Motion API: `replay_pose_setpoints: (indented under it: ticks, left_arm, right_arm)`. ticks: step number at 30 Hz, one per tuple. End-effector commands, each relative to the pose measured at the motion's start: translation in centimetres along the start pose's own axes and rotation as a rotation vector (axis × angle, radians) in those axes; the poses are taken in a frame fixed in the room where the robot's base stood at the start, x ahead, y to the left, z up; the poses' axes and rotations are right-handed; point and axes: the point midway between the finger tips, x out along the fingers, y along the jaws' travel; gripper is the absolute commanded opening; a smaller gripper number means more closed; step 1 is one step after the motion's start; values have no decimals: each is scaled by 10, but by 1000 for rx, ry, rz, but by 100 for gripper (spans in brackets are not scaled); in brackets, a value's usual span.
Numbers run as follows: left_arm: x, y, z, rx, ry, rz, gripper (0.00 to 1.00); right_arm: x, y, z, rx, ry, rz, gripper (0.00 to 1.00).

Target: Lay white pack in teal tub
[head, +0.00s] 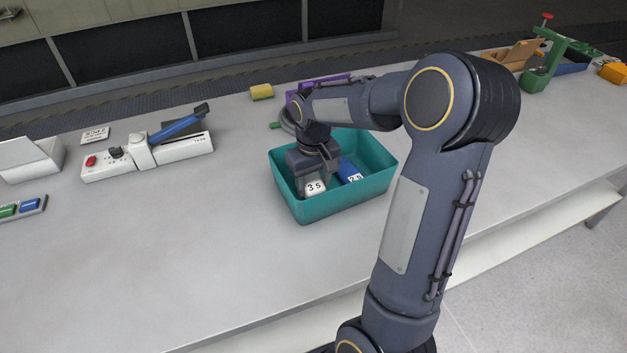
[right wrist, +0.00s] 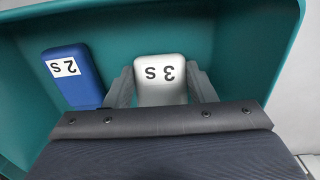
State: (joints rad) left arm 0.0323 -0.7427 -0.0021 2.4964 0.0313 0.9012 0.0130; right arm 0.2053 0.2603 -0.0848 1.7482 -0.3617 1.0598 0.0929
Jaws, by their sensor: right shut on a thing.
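The teal tub (head: 335,207) stands on the table in the middle of the head view. My right gripper (head: 313,181) reaches down into the tub and is shut on the white pack. In the right wrist view the white pack (right wrist: 160,78) sits between the two fingers (right wrist: 161,88). A blue pack (head: 350,171) marked "2 S" lies in the tub beside it, apart from the gripper; it also shows in the right wrist view (right wrist: 72,78). I cannot tell whether the white pack touches the tub floor. My left gripper is out of view.
A white switch unit (head: 150,155) with a blue lever stands to the left. A purple container (head: 318,86) and a yellow block (head: 261,92) are behind the tub. A green clamp (head: 545,65) is at the far right. The table's front left is clear.

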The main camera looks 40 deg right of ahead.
Motion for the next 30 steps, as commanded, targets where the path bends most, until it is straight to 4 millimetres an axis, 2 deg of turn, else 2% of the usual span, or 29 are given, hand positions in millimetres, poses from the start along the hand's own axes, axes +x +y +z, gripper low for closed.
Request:
replay_pose_setpoints:
  ticks: [14, 15, 20, 26, 29, 30]
  left_arm:
    - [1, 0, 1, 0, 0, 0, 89]
    - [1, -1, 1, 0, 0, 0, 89]
    - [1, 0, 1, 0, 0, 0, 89]
    - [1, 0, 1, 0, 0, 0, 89]
    - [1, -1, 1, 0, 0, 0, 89]
    - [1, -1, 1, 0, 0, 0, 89]
  right_arm:
    - [3, 0, 0, 0, 0, 0, 2]
    - [3, 0, 0, 0, 0, 0, 54]
    - [3, 0, 0, 0, 0, 0, 75]
    - [3, 0, 0, 0, 0, 0, 75]
    - [3, 0, 0, 0, 0, 0, 88]
    - [3, 0, 0, 0, 0, 0, 90]
